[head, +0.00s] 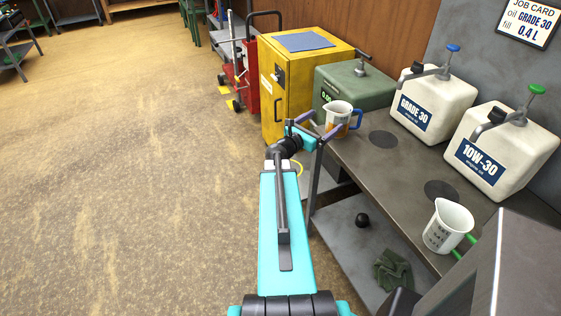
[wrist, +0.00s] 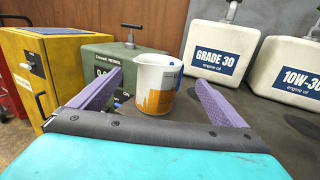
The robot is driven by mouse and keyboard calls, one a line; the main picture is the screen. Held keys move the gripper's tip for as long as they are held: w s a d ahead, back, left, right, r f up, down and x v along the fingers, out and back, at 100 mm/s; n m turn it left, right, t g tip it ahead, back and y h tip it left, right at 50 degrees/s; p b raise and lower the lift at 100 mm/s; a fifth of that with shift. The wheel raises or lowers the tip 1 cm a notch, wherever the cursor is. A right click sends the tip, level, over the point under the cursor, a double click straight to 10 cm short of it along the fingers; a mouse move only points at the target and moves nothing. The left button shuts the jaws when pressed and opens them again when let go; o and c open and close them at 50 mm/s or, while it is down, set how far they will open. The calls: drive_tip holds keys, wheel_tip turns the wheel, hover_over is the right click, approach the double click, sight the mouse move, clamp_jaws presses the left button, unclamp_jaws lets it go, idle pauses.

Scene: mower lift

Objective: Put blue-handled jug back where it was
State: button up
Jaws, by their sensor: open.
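The blue-handled jug (head: 338,112) is white with an orange-brown lower part and stands upright on the bench, in front of the green canister. In the wrist view the jug (wrist: 157,84) is straight ahead, with its blue handle mostly hidden behind it. My gripper (head: 317,128) is open at the bench's far-left edge, beside the jug. In the wrist view its two purple fingers (wrist: 158,80) appear on either side of the jug, with gaps; I cannot tell how far they reach around it. A second jug, with a green handle (head: 446,226), stands on the near part of the bench.
Two white oil cans, GRADE 30 (head: 428,104) and 10W-30 (head: 498,150), stand at the back of the bench (head: 405,160). Dark round marks (head: 383,139) lie in front of them. A green canister (head: 352,88) and yellow cabinet (head: 300,85) are beyond. Floor at left is clear.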

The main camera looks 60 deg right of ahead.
drive_tip(key=w+a+f+m+y, duration=0.3)
drive_tip(key=a+f, duration=0.7)
drive_tip(key=a, duration=0.1)
drive_tip(key=w+a+f+m+t+y, duration=0.1)
drive_tip(key=w+a+f+m+y, duration=0.25)
drive_tip(key=a+f, duration=0.7)
drive_tip(key=w+a+f+m+y, duration=0.3)
drive_tip(key=a+f, duration=0.7)
drive_tip(key=f, duration=0.1)
drive_tip(key=s+a+f+m+g+y, duration=0.1)
drive_tip(key=s+a+f, duration=0.3)
drive_tip(key=a, duration=0.8)
drive_tip(key=s+a+f+m+g+y, duration=0.1)
drive_tip(key=s+a+f+m+y, duration=0.2)
drive_tip(key=a, duration=1)
drive_tip(key=s+a+f+m+g+y, duration=0.1)
drive_tip(key=s+a+f+y, duration=0.3)
drive_tip(key=a, duration=0.8)
wheel_tip(320, 180, down, 2)
drive_tip(key=shift+s+a+f+m, duration=0.1)
drive_tip(key=shift+s+a+m, duration=0.1)
drive_tip(key=shift+s+m, duration=0.65)
drive_tip(key=shift+s+f+g+b, duration=0.1)
drive_tip(key=shift+f+g+b, duration=0.2)
drive_tip(key=shift+f+b, duration=0.5)
